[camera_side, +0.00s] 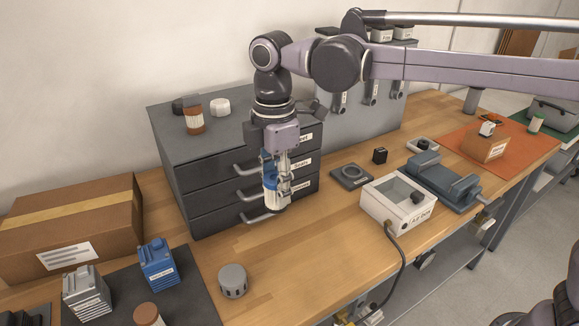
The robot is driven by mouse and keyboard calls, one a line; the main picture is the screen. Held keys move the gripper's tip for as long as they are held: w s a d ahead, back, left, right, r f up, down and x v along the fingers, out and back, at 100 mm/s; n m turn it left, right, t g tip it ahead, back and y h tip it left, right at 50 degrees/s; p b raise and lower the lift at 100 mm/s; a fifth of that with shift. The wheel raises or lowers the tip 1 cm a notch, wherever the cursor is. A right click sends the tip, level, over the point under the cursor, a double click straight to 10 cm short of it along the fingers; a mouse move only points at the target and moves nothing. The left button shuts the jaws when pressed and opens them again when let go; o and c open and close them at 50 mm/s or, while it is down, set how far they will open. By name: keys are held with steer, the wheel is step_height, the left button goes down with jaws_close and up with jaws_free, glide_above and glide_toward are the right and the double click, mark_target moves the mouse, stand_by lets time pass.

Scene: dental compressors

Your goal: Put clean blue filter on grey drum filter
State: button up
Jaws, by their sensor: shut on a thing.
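My gripper (280,184) points down in front of the dark drawer cabinet. It is shut on the clean blue filter (268,178), a small upright cylinder with blue at its upper part and white below. The fingers hide part of it. It is held in the air, with the wooden bench below. The grey drum filter (233,281), a short round grey piece with holes around its side, stands on the bench, lower and to the left of my gripper. The two are apart.
A dark mat (195,305) at lower left bears a blue compressor (158,262), a grey compressor (86,293) and a brown-topped cylinder (148,314). The drawer cabinet (200,165) stands behind. A white box (396,203) is at right.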

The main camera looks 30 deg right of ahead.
steer(key=a+f, duration=0.2)
steer(key=a, duration=0.1)
steer(key=s+a+f, duration=0.1)
steer(key=a+f, duration=0.1)
steer(key=a, duration=0.2)
steer(key=s+a+f, duration=0.1)
steer(key=a+f, duration=0.2)
steer(key=a, duration=0.1)
steer(key=shift+a, duration=0.15)
steer(key=shift+f, duration=1.9)
steer(key=shift+f, duration=0.15)
steer(key=o, duration=1)
steer(key=shift+o, duration=0.2)
